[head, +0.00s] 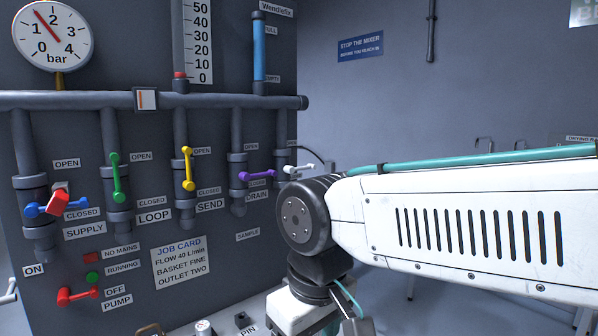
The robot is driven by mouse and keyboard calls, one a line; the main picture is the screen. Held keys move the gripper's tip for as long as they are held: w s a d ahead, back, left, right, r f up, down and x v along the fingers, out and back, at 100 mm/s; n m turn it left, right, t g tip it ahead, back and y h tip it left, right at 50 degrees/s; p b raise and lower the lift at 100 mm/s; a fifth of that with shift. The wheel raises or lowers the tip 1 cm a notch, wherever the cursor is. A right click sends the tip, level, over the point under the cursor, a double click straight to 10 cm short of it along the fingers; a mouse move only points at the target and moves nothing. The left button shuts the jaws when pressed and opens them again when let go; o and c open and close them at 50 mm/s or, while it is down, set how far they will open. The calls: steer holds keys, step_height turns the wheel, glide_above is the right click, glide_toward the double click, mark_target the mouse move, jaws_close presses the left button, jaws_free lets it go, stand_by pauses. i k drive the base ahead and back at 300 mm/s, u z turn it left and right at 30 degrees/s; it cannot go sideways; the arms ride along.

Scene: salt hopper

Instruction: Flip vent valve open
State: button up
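No label that I can read says vent. A row of valve levers is on the dark panel (130,70). The green lever (116,178) over LOOP and the yellow lever (187,169) over SEND stand upright. The purple lever (257,176) by DRAIN lies level. A white lever (298,170) at the right end also lies about level; my arm covers what is below it, so its label is hidden. The blue lever (77,206) over SUPPLY lies level by CLOSED, with a red block (58,202) on it. My gripper is out of view.
A grey pipe (220,101) runs across above the valves. A red pump lever (77,295) sits low left. A pressure gauge (53,36) is at top left. My arm fills the right side, close to the white lever in the picture.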

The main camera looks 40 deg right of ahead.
mark_target(289, 169)
steer(key=k, duration=0.5)
steer(key=u, duration=1.1)
steer(key=i, duration=1)
steer(key=z, duration=1.85)
